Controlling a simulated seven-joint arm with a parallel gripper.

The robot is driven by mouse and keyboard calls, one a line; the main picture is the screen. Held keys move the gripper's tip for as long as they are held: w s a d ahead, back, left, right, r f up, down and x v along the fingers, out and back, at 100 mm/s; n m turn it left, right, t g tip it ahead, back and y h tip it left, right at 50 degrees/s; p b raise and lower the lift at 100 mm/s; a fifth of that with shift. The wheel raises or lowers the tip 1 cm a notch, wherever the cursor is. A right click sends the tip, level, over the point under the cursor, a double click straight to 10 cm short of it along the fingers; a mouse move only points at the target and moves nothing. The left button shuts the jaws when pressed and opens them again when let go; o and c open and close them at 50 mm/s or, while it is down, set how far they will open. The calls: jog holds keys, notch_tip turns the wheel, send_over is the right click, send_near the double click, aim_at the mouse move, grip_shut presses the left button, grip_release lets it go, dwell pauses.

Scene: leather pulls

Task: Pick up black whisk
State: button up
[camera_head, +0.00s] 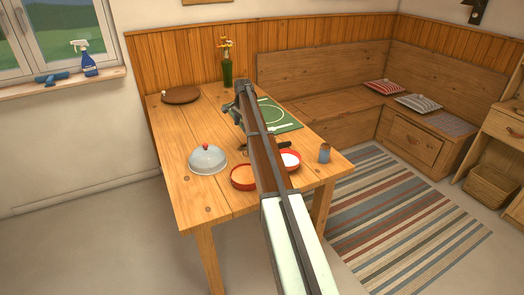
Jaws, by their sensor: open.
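My gripper (232,111) is at the far end of my arm, above the back part of the wooden table (180,128). It is small in the picture; its jaws are open and I see nothing held in them. A small dark, slender object (243,148) lies on the table beside my arm, nearer than the gripper. My arm hides part of it. It may be the black whisk, but it is too small and too covered to tell.
A metal dome lid (207,160), an orange bowl (243,178), a red bowl (290,160) and a blue-grey cup (324,153) stand toward the front. A bench surrounds the far side.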

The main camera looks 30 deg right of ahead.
jog(key=s+d+r+m+g, duration=0.1)
jog(key=s+d+r+m, duration=0.1)
jog(key=s+d, duration=0.35)
jog(key=s+d+r+m+g, duration=0.1)
jog(key=s+d+m, duration=0.15)
jog(key=d, duration=0.55)
jog(key=shift+n, duration=0.35)
jog(key=f, duration=0.9)
jog(key=s+f, duration=0.1)
jog(key=f, duration=0.3)
jog(key=shift+a+f, duration=0.1)
jog(key=shift+f, duration=0.1)
jog(key=shift+c, duration=0.5)
grip_shut()
